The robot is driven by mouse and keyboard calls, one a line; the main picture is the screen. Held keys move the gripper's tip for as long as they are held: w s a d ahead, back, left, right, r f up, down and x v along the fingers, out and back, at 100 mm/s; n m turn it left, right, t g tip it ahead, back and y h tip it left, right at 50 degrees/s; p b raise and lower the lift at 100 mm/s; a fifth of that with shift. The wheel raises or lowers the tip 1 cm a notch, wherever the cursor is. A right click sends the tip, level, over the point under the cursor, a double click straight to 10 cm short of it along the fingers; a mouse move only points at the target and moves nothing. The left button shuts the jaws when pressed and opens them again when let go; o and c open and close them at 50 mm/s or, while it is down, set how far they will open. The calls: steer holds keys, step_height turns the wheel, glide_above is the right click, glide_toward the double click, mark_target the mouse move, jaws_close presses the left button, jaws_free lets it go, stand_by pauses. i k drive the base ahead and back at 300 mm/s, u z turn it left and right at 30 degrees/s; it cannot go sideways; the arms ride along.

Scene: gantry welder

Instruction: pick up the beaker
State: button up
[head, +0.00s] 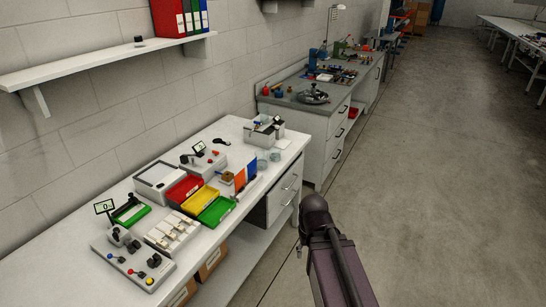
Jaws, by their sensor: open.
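A small clear glass vessel (262,160), which looks like the beaker, stands near the far right end of the white workbench (75,268). It is small and pale here, so its details are hard to make out. Another small pale shape (275,156) is close beside it on the right. My arm reaches up from the bottom of the head view, to the right of the bench and over the floor. My gripper itself does not show; only arm links are seen, well apart from the glass vessel.
Red (184,188), yellow (199,200) and green (216,210) trays stand left of the vessel, with blue and orange upright panels (245,174) nearer. A grey device (264,131) stands behind. The floor (430,190) at right is clear.

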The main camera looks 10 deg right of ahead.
mark_target(275, 154)
steer(key=z, duration=0.05)
steer(key=i, duration=1)
steer(key=u, duration=0.05)
